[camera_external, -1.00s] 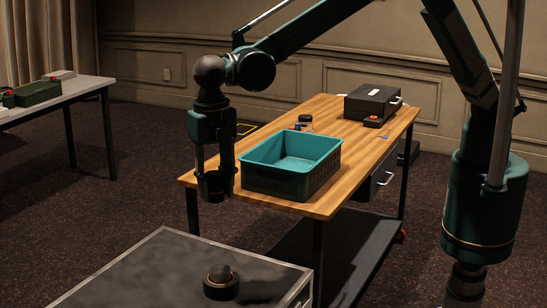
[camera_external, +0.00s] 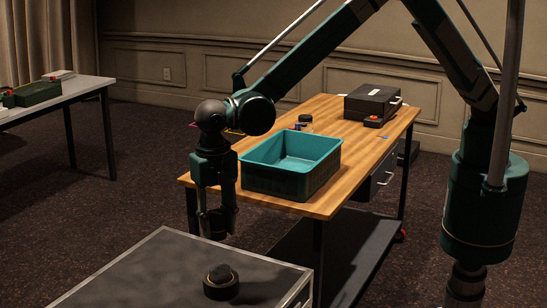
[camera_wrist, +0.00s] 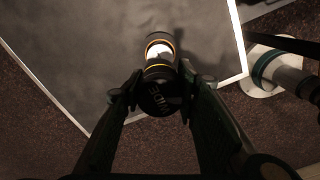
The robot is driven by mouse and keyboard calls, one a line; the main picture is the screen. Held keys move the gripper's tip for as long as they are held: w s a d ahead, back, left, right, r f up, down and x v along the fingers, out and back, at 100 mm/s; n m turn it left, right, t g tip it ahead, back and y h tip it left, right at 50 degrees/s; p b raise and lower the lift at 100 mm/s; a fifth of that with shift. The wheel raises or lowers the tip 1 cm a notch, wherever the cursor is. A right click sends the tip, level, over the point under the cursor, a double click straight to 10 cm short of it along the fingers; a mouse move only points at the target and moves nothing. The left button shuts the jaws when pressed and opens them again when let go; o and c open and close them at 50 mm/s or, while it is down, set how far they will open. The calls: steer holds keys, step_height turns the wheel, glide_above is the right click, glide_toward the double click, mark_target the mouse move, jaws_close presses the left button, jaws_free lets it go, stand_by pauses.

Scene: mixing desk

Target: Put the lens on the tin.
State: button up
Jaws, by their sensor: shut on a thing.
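The lens (camera_wrist: 162,98), a dark cylinder with "WIDE" on its end face, is between the fingers of my gripper (camera_wrist: 157,92). In the external view my gripper (camera_external: 217,229) points down, shut on the lens, which is dark and hard to separate from the fingers. A low, dark round thing with a gold ring and a rounded top (camera_external: 221,283) stands on the grey tabletop, apart from the lens and nearer the camera. I cannot tell for certain that it is the tin. In the wrist view, gold rings and a bright patch show just beyond the lens.
The grey tabletop (camera_external: 150,272) has free room around the dark round thing. A teal crate (camera_external: 280,182) stands on the wooden desk (camera_external: 345,165) close to the right of my gripper. A black case (camera_external: 372,101) and a small jar (camera_external: 304,119) sit farther back.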

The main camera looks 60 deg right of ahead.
glide_above(220, 268)
steer(key=shift+f+b, duration=0.35)
steer(key=shift+f, duration=2.75)
steer(key=shift+f, duration=1.85)
steer(key=shift+f+b, duration=0.2)
steer(key=shift+b, duration=0.15)
steer(key=o, duration=1.1)
steer(key=shift+r, duration=0.15)
step_height(220, 268, up, 12)
steer(key=shift+r+p, duration=0.1)
steer(key=shift+p, duration=0.6)
